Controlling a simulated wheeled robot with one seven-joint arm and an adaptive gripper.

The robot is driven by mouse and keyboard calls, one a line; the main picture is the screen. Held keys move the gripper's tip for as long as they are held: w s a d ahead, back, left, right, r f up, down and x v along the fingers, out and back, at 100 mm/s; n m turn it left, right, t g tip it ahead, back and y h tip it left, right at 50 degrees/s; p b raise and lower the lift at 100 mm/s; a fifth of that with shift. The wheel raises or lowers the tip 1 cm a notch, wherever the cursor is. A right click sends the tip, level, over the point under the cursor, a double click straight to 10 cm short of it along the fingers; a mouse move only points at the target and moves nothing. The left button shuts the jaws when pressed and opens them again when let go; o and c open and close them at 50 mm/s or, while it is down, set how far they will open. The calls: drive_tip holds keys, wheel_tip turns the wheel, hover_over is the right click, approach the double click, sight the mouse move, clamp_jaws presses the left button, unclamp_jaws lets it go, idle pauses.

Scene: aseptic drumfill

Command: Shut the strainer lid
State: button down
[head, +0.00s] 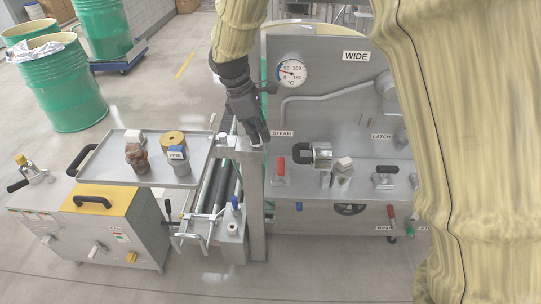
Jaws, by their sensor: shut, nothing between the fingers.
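My gripper (258,137) hangs from the sleeved arm at the upper middle, fingers pointing down and shut with nothing between them. It is above and left of the panel's front shelf, near the STEAM label. A shiny round metal part (322,155) with a dark loop at its left side stands on that shelf, right of the red handle. It may be the strainer lid, tilted up, but no label confirms this. A fitting with a pale block on top (343,169) stands just right of it. My gripper is apart from both.
A grey panel (330,65) with a gauge (291,73) rises behind the shelf. A red handle (281,168) and a black-handled latch (384,175) stand on the shelf. A steel post (256,205) stands below my gripper. A tray (104,158) with fittings is left. Green drums (65,90) stand behind.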

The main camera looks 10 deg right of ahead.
drive_tip(key=shift+s+d+f+p, duration=0.25)
drive_tip(key=shift+d+f+p, duration=0.5)
drive_tip(key=shift+d+f, duration=0.35)
drive_tip(key=shift+s+d+f+p, duration=0.25)
drive_tip(key=shift+d+f+p, duration=0.55)
drive_tip(key=shift+f, duration=0.5)
drive_tip(key=shift+s+d+f+p, duration=0.25)
drive_tip(key=shift+d+f+p, duration=0.4)
drive_tip(key=shift+d+f, duration=0.45)
drive_tip(key=shift+a, duration=0.1)
